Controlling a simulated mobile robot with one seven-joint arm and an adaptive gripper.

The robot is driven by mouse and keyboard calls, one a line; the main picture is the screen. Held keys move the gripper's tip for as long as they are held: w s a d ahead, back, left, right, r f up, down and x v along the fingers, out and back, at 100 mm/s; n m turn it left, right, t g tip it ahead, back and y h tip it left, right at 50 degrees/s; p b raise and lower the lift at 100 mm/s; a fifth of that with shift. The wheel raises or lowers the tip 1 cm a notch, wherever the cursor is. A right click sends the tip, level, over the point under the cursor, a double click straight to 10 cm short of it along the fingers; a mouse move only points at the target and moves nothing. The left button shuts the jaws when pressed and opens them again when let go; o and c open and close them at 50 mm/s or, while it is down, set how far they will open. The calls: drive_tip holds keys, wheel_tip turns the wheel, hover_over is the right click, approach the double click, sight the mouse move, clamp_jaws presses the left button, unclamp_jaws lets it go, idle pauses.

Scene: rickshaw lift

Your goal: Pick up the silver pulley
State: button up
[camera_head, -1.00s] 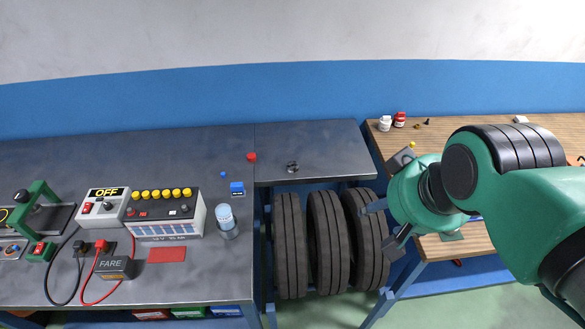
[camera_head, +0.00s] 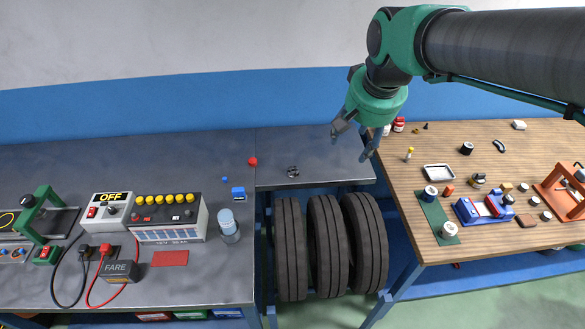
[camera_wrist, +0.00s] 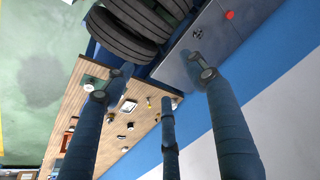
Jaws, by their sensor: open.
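A small dark grey metallic part (camera_head: 293,171), which looks like the silver pulley, lies on the grey metal bench top over the tires. It is too small to make out in detail. It also shows in the wrist view near the top (camera_wrist: 197,32). My gripper (camera_head: 350,147) is open and empty, with its fingers spread. It hangs in the air to the right of the metallic part, near the right end of the grey bench, apart from it. In the wrist view my gripper's spread fingers (camera_wrist: 163,82) have nothing between them.
A glass jar (camera_head: 228,226) and a battery box (camera_head: 166,215) stand farther left. Tires (camera_head: 328,245) sit below. The wooden table (camera_head: 510,150) at right holds many small parts.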

drive_tip(key=w+a+f+m+g+p, duration=0.1)
drive_tip(key=w+a+f+p, duration=0.15)
drive_tip(key=w, duration=0.95)
drive_tip(key=m+g+p, duration=0.3)
drive_tip(key=m+p, duration=0.1)
drive_tip(key=p, duration=0.1)
hover_over(293, 170)
wheel_tip(293, 170, down, 31)
drive_tip(key=shift+w+d, duration=0.2)
drive_tip(key=shift+f, duration=4.3)
drive_tip(key=shift+s+a+f, duration=0.1)
drive_tip(key=shift+f, duration=2.5)
